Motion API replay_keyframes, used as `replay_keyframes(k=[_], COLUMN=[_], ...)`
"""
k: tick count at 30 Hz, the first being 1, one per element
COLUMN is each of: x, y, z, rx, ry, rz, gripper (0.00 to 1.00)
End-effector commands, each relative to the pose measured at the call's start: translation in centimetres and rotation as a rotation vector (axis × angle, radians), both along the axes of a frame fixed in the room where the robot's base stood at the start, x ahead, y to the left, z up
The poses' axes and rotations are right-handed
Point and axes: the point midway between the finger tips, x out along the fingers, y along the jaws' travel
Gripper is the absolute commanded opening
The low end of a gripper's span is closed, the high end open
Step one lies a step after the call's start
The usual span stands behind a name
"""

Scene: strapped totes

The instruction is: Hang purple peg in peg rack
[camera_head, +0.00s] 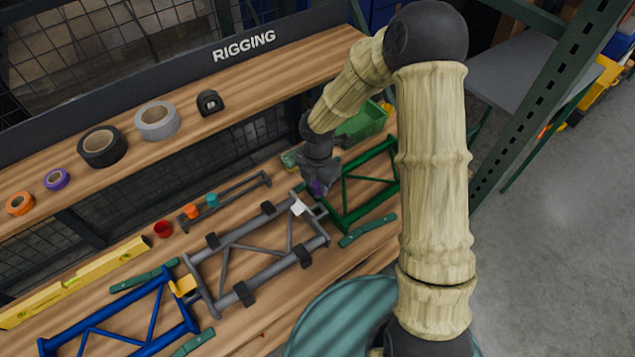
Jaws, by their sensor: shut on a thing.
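My gripper (319,182) is at the end of my arm, right of centre, over the bench near the right end of the grey frame. It is shut on the purple peg (316,188), which shows only as a small purple patch between the dark fingers. A low dark grey rack (240,191), apparently the peg rack, lies to the left of my gripper. An orange peg (190,211) and a teal peg (212,199) are at its left part. A red peg-like piece (163,229) sits just past its left end. I cannot tell the purple peg's height above the bench.
A grey tubular frame (225,252) fills the bench front, with a blue frame (120,318) left and a green frame (362,188) right. A yellow level (75,283) lies left. A green bin (362,124) stands behind my gripper. The upper shelf (225,93) holds tape rolls.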

Motion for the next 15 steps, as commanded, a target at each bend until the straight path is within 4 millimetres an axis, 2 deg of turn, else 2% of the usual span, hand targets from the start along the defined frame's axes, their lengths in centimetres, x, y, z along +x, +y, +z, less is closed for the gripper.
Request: replay_keyframes(k=[1, 15], x=[0.0, 0.0], y=[0.0, 0.0], z=[0.8, 3.8], rx=[0.000, 0.000], ry=[0.000, 0.000], rz=[0.000, 0.000], gripper=[0.06, 0.06])
